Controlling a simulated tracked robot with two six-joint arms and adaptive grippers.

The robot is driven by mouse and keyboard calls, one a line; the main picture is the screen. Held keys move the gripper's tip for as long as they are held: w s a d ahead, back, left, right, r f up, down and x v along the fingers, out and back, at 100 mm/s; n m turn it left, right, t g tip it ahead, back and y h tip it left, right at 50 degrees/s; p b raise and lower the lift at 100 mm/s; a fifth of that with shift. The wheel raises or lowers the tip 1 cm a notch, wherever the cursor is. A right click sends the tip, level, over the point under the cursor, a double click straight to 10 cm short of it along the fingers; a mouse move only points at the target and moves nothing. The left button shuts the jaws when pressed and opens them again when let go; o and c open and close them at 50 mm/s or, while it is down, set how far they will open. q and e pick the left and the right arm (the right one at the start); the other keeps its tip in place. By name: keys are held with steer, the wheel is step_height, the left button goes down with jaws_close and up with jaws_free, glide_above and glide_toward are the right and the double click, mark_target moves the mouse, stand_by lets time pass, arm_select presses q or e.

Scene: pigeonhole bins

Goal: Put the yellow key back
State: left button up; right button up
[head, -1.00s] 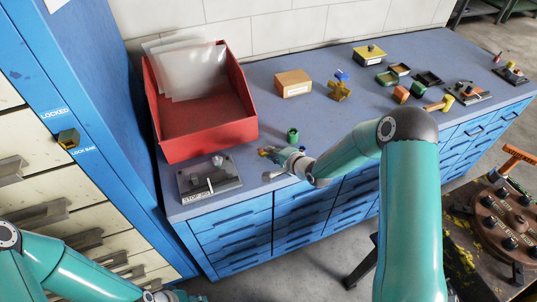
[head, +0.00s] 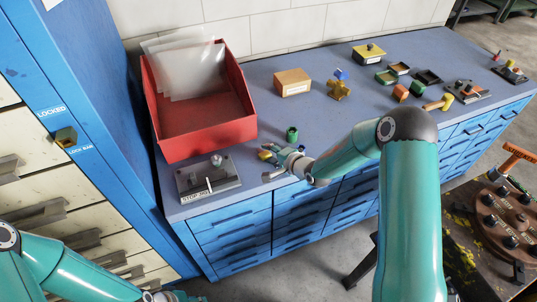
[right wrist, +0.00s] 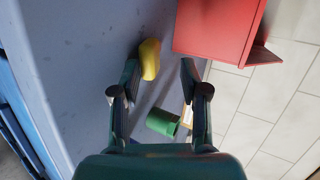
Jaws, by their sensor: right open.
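A rounded yellow piece, likely the yellow key (right wrist: 150,58), lies on the blue bench top in the right wrist view. It is just beyond my right gripper's fingertips, closer to the left finger. In the head view the yellow piece (head: 264,154) shows small beside the gripper. My right gripper (right wrist: 160,72) is open and empty; in the head view the right gripper (head: 276,163) is low over the bench's front part. I cannot tell whether a finger touches the piece. My left gripper (head: 170,296) is at the bottom edge, mostly cut off.
A green cylinder (head: 292,134) stands close behind the right gripper. A grey metal plate (head: 208,180) with a knob and pin lies to its left. A red bin (head: 207,140) with clear sheets stands behind. A cardboard box (head: 292,83) and several small parts are farther back.

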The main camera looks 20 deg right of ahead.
steer(key=shift+s+d, duration=0.15)
steer(key=shift+s, duration=0.05)
stand_by(0.4)
steer(key=shift+s+d+r, duration=0.1)
steer(key=shift+s+r, duration=0.1)
steer(key=shift+s, duration=0.05)
steer(key=shift+w+f, duration=0.25)
steer(key=o, duration=0.3)
steer(key=shift+o, duration=0.2)
stand_by(0.3)
steer(key=shift+s+r, duration=0.1)
steer(key=shift+r, duration=0.1)
steer(key=shift+f, duration=0.1)
